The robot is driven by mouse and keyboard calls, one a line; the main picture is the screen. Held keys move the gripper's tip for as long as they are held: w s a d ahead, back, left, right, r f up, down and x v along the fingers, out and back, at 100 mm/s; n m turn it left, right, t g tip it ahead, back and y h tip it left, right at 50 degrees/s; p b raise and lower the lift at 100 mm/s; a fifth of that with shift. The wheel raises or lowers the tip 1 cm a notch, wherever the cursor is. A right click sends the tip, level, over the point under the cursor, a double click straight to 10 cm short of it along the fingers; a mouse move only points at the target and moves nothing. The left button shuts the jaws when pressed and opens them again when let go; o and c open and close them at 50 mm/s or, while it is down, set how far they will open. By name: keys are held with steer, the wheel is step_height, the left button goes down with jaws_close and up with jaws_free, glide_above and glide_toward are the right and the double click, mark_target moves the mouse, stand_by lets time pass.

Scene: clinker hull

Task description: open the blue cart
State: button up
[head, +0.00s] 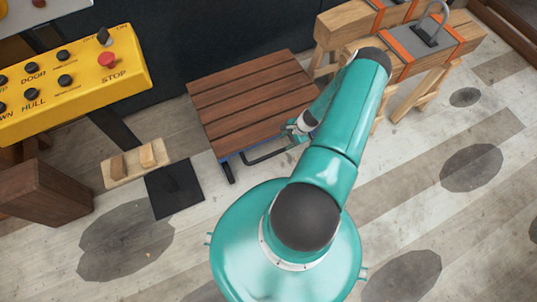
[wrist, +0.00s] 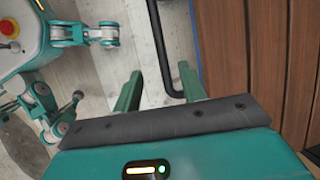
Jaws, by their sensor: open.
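The blue cart (head: 245,98) has a brown slatted wooden top, with a thin strip of blue showing at its near edge. A black bar handle (head: 268,156) sticks out from that near side. My gripper (head: 299,132) is at the cart's near right corner, close to the handle's right end. In the wrist view my gripper (wrist: 158,83) is open, with its green fingers apart. The black handle (wrist: 163,50) shows between the fingers, nearer the right one; I cannot tell if it touches. The slatted top (wrist: 260,60) fills the right side. My arm hides part of the cart's right side.
A yellow control panel (head: 70,82) with a red stop button stands at left. A wooden block board (head: 135,163) and a black floor plate (head: 173,190) lie below it. Wooden trestles (head: 330,30) stand at back right. The plank floor at right is clear.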

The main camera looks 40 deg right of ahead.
mark_target(273, 154)
steer(key=x, duration=1.3)
steer(key=shift+f, duration=0.3)
steer(key=shift+c, duration=0.2)
jaws_close()
